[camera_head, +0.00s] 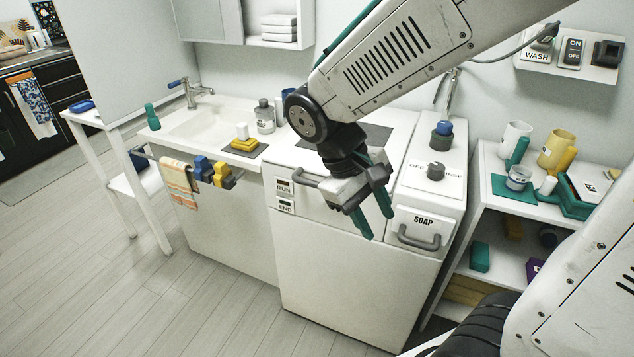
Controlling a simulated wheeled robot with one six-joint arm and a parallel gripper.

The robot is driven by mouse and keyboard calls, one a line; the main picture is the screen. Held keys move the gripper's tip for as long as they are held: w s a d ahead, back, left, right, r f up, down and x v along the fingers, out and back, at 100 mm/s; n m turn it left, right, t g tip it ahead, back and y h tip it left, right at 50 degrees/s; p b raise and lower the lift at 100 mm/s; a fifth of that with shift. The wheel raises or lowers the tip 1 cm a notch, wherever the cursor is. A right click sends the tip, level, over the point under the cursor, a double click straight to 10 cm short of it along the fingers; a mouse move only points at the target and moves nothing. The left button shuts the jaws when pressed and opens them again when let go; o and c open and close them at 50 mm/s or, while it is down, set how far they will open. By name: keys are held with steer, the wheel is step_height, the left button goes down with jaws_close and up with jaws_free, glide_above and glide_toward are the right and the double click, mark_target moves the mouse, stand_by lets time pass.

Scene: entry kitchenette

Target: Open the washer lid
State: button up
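The white washer (345,275) stands in the middle, with RUN and END labels at its upper left front. Its flat white lid (405,118) looks closed on top, partly hidden by my arm. A grey bar handle (312,181) shows at the front edge; its right end is hidden behind my gripper. My gripper (376,223) points down in front of the washer's upper front, right of the visible handle. Its two teal fingers are apart with nothing seen between them. Whether it touches the washer cannot be told.
A SOAP drawer (418,230) with a grey handle and a knob (436,171) are to the right. A shelf unit (487,205) with mugs stands farther right. A sink counter (218,108) with a towel rail is left. The floor (130,290) at front left is clear.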

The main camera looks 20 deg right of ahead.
steer(key=w+a+f+n+h, duration=0.1)
steer(key=w+f+n+h, duration=0.1)
steer(key=w+f+h, duration=0.6)
steer(key=t+h, duration=0.2)
steer(key=t, duration=0.7)
glide_toward(310, 185)
steer(key=x, duration=0.5)
steer(key=shift+w+a+f, duration=0.1)
steer(key=shift+f, duration=0.05)
steer(key=shift+d, duration=0.25)
steer(key=x, duration=0.7)
steer(key=shift+w+d, duration=0.15)
steer(key=shift+d, duration=0.05)
jaws_close()
